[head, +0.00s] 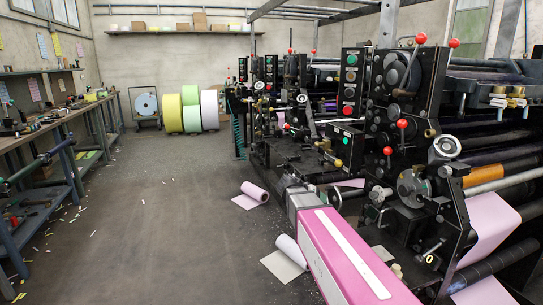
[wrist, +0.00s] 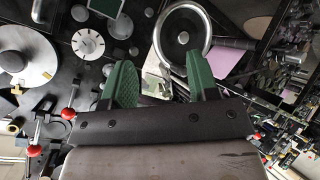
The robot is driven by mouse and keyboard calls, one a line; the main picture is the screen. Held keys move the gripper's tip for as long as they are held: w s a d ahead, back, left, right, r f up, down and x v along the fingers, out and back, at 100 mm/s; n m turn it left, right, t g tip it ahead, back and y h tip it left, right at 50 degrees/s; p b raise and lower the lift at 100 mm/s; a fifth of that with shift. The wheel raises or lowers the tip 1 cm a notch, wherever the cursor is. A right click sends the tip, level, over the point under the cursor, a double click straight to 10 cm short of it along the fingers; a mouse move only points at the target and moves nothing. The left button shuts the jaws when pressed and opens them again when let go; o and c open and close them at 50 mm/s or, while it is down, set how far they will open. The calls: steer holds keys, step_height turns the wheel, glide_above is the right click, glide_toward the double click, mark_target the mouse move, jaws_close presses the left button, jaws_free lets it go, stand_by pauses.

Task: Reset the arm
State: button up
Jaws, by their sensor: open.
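My gripper shows in the wrist view (wrist: 158,66), with two green ridged fingers standing well apart. It is open and nothing is between the fingers. Beyond the fingers are a metal ring (wrist: 183,38), a white dial (wrist: 88,43) and black machine parts. In the head view, what looks like my pink arm (head: 335,255) with a white stripe reaches from the lower right toward the machine. Its far end is grey and dark against the machine, and the fingers cannot be made out there.
A black printing machine (head: 350,130) with red knobs fills the right side. A pink roll (head: 254,191) and a pale roll (head: 291,249) lie on the floor. A yellow roll (head: 173,113) stands at the back. A workbench (head: 60,125) lines the left. The middle floor is mostly clear.

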steer(key=s+f+n+g+y, duration=0.4)
steer(key=s+f+y, duration=0.6)
steer(key=s+f, duration=0.8)
steer(key=shift+s+a+n, duration=0.25)
steer(key=shift+s+n, duration=0.2)
steer(key=shift+n, duration=0.15)
